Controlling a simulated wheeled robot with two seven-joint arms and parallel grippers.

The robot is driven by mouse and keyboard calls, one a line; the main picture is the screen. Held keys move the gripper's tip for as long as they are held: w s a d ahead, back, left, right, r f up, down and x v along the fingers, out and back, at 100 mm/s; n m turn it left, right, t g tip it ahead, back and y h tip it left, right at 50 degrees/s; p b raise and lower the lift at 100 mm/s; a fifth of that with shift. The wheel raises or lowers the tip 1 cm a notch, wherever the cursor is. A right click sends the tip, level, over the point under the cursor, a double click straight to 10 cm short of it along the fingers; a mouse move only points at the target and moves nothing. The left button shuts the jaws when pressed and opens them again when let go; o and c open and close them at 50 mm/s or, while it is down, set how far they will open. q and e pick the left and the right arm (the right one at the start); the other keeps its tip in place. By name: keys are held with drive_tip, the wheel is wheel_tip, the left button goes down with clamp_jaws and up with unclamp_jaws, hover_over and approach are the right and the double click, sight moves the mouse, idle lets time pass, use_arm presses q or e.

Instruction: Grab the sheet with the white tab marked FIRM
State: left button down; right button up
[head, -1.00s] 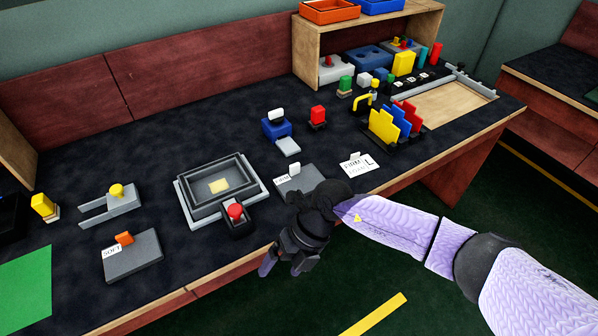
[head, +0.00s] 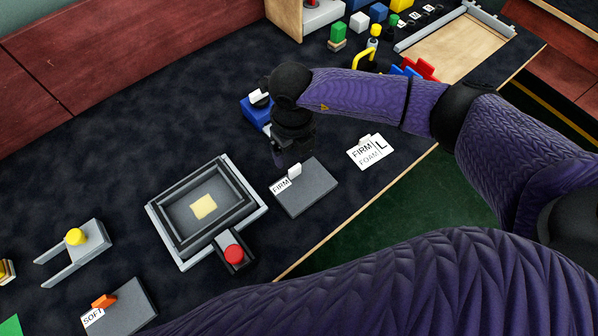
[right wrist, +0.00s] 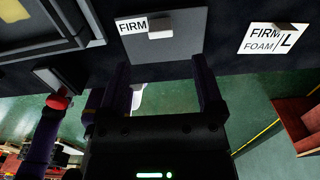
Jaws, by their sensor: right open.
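The grey sheet (head: 308,191) with a small white tab (head: 295,170) and a FIRM label lies flat on the dark bench, right of the framed tray. My right gripper (head: 279,157) is open and empty, above the bench just behind the sheet's tab in the head view. In the right wrist view the sheet (right wrist: 172,45) and its tab (right wrist: 160,29) lie beyond and between the open fingers (right wrist: 161,62), apart from them. The left gripper is not in view.
A FIRM FOAM L card (head: 370,152) lies to the right. A framed tray (head: 165,210) with a red button (head: 233,253) is left of the sheet. A SOFT sheet (head: 130,308) with an orange tab is farther left. A blue block (head: 252,113) stands close behind my gripper.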

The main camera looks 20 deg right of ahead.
sight(296, 169)
drive_tip(key=f+b, duration=0.1)
drive_tip(key=f, duration=0.1)
drive_tip(key=f+b, duration=0.1)
drive_tip(key=f, duration=0.5)
drive_tip(key=shift+s+d+b, duration=0.1)
drive_tip(key=shift+s+b, duration=0.15)
drive_tip(key=shift+b, duration=0.15)
drive_tip(key=shift+r, duration=0.2)
drive_tip(key=c, duration=0.9)
clamp_jaws()
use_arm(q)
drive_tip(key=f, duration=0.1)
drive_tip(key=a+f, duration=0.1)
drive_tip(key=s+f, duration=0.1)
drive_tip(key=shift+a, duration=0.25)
